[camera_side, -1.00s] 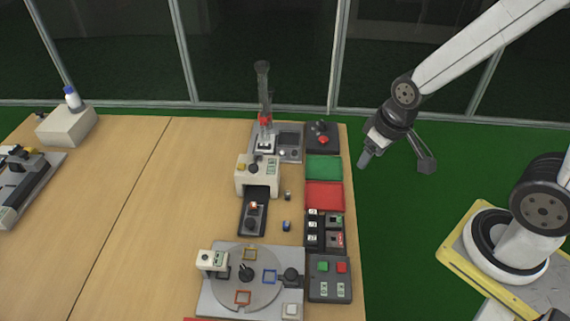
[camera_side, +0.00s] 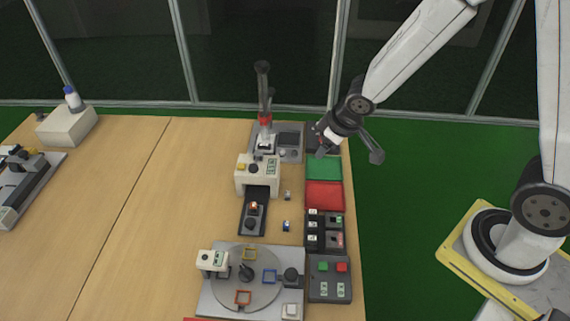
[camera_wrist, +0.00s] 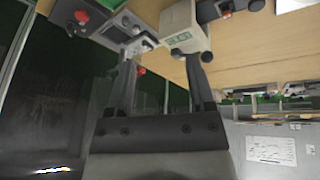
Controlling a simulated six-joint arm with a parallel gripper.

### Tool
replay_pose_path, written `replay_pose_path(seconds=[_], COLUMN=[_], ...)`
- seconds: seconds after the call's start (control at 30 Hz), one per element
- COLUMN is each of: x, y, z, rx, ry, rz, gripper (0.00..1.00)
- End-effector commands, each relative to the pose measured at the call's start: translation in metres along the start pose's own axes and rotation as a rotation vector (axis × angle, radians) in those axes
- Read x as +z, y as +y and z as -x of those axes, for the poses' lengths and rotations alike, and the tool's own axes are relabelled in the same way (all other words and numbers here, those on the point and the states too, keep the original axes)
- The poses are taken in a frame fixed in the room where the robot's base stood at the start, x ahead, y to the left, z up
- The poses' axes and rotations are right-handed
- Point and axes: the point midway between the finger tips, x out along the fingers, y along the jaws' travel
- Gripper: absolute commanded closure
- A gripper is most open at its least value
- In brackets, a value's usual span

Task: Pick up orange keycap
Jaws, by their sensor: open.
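A small keycap with an orange face (camera_side: 254,206) sits on the black slide (camera_side: 247,228) in front of the white machine in the side view. I cannot pick it out in the wrist view. My gripper (camera_side: 321,152) is in the air at the right side of the table, near the green tray, well apart from the keycap. In the wrist view my gripper (camera_wrist: 160,82) has its two fingers spread with nothing between them.
A white machine (camera_side: 258,175) stands behind the slide. Green (camera_side: 323,168) and red (camera_side: 323,196) trays lie at the right edge. A round turntable (camera_side: 222,285) is in front, and a tall press (camera_side: 264,95) behind. The table's left middle is clear.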

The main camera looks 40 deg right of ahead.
Motion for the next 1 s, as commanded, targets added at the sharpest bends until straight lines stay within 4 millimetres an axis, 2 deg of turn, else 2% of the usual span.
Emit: replay_pose_path(seconds=[0.1,0.3,0.6,0.8,1.0], x=[-0.019,-0.043,-0.055,-0.052,-0.051], y=[-0.01,-0.035,-0.084,-0.106,-0.11], z=[-0.025,-0.066,-0.123,-0.143,-0.147], rx=[-0.025,-0.096,-0.256,-0.332,-0.35], ry=[0.04,0.106,0.16,0.166,0.167], rz=[0.076,0.196,0.363,0.425,0.44], gripper=[0.31,0.31,0.31,0.31,0.31])
